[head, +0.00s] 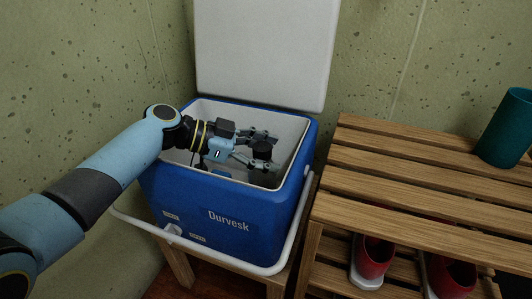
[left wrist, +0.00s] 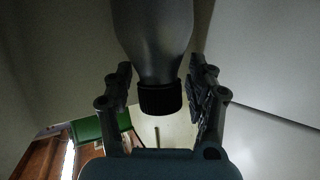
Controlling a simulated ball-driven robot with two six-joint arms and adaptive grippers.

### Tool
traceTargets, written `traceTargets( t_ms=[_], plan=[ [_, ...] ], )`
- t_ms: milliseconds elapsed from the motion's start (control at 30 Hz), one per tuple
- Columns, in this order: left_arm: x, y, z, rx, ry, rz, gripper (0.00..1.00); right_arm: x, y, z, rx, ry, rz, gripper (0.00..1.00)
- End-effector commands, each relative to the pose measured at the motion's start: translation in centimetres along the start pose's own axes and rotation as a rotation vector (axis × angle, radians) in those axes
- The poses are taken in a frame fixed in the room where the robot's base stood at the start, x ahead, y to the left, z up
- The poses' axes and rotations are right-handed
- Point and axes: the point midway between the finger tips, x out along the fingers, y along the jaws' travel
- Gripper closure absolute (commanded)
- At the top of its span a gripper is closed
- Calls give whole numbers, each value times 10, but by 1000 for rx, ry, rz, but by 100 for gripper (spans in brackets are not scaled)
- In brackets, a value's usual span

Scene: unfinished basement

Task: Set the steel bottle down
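The steel bottle (left wrist: 154,35) is grey with a black cap (left wrist: 161,98). In the head view only its black cap (head: 262,149) shows clearly, inside the blue cooler (head: 165,196); the cooler wall and my gripper hide the rest. My left gripper (head: 262,146) reaches into the cooler's open top, with a finger on each side of the bottle's neck and cap. In the left wrist view the fingers (left wrist: 160,80) stand apart, with narrow gaps between them and the bottle. Whether the bottle's base touches the cooler floor is hidden. My right gripper is not in view.
The cooler's white lid (head: 266,50) stands open at the back, and its white handle (head: 262,268) hangs down in front. A slatted wooden rack (head: 420,180) stands to the right, with a teal cup (head: 505,130) on top and red shoes (head: 372,256) below.

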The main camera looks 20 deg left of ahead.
Motion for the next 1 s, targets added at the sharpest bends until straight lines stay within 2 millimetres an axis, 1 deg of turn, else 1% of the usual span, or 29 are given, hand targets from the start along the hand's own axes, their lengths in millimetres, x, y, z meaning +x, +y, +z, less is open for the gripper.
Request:
traceTargets(
  t_ms=[200, 233, 333, 500, 633, 767, 1000],
  plan=[
    [-2, -1, -4, 1, 0, -1, 43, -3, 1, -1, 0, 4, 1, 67],
    [-4, -1, -4, 2, -1, -1, 43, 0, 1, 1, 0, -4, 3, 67],
    [-21, -1, -4, 3, -4, -1, 43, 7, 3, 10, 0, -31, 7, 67],
    [-53, -1, -4, 2, -3, -1, 43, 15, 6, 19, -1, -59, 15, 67],
    [-69, -1, -3, 2, -2, -1, 43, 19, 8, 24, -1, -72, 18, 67],
    [-76, -1, -3, 1, 0, 0, 43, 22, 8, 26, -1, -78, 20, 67],
    [-76, 0, -2, 0, 0, 0, 43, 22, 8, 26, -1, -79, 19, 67]
  ],
)
